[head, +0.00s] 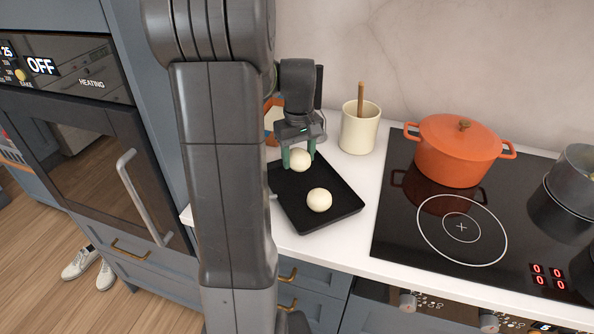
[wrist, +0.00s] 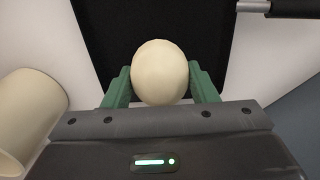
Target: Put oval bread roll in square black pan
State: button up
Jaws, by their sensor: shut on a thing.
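A pale oval bread roll (head: 300,160) is between the green fingers of my gripper (head: 299,158), which is shut on it. The roll also shows between the fingers in the wrist view (wrist: 159,73). The square black pan (head: 344,205) lies on the white counter, with the held roll over its far part. I cannot tell whether the held roll touches the pan. A second pale roll (head: 319,200) lies in the pan nearer its front. In the wrist view the dark pan (wrist: 103,35) shows behind the held roll. My arm hides the pan's left side in the head view.
A cream crock (head: 359,131) with a wooden handle stands just right of my gripper. An orange lidded pot (head: 457,152) and a grey pot (head: 577,178) stand on the black hob. An orange and blue thing (head: 272,117) is partly hidden behind my arm.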

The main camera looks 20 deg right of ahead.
aim_at(298, 177)
jog(key=shift+f, duration=2.1)
jog(key=o, duration=1)
jog(key=shift+f, duration=0.1)
jog(key=shift+c, duration=0.2)
notch_tip(298, 177, up, 12)
jog(key=shift+r, duration=0.15)
